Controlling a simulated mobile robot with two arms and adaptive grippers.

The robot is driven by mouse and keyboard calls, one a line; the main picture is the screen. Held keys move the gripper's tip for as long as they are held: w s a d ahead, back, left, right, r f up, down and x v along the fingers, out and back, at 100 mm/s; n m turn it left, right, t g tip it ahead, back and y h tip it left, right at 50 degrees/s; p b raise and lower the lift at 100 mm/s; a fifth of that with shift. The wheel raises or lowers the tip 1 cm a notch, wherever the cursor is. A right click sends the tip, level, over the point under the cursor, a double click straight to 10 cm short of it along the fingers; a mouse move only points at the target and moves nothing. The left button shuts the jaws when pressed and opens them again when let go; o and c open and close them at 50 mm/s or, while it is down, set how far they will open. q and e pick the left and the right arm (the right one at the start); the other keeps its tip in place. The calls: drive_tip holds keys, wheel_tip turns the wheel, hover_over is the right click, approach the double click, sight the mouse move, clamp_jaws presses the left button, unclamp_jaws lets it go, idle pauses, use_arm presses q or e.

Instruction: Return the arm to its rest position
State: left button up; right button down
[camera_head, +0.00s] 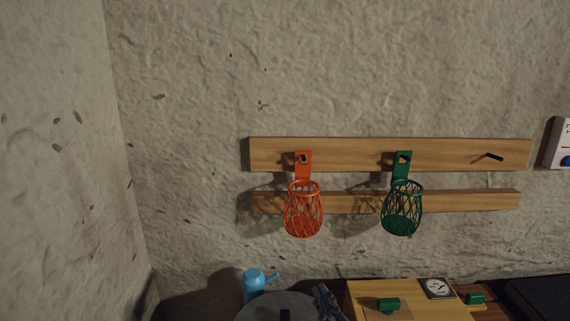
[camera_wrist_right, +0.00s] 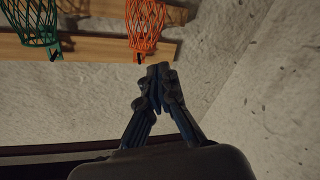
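My right gripper (camera_head: 326,293) shows at the bottom of the head view, low in front of the wall and below the hanging baskets. In the right wrist view its two dark fingers (camera_wrist_right: 160,72) come together at the tips, and I see nothing held between them. My left gripper is in neither view. The rest of my right arm is mostly out of the head view.
An orange basket (camera_head: 303,213) and a green basket (camera_head: 402,211) hang from a wooden rail (camera_head: 350,153); a bare peg (camera_head: 489,156) is at right. Below are a blue vessel (camera_head: 254,281), a grey round lid-like thing (camera_head: 262,308), a wooden box (camera_head: 365,290) and a dial (camera_head: 436,287).

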drive_tip(key=s+d+f+m+g+h, duration=0.2)
drive_tip(key=s+d+f+g, duration=0.25)
drive_tip(key=f, duration=0.35)
drive_tip(key=s+d+f+m+g+h, duration=0.25)
drive_tip(key=s+d+f, duration=0.2)
drive_tip(key=f, duration=0.35)
drive_tip(key=s+d+f+m+g, duration=0.1)
drive_tip(key=s+d+f+g, duration=0.1)
drive_tip(key=s+f+g, duration=0.45)
drive_tip(key=s+d+f+m+g, duration=0.15)
drive_tip(key=s+f, duration=0.25)
drive_tip(key=s, duration=0.6)
wheel_tip(320, 180, down, 24)
drive_tip(key=s+f+n+g, duration=0.1)
drive_tip(key=s, duration=0.1)
drive_tip(key=s+d+f, duration=0.2)
drive_tip(key=s+f, duration=0.6)
drive_tip(key=s+d+f+g, duration=0.1)
drive_tip(key=s+f, duration=0.7)
drive_tip(key=shift+s+d+f, duration=0.2)
drive_tip(key=shift+d, duration=0.2)
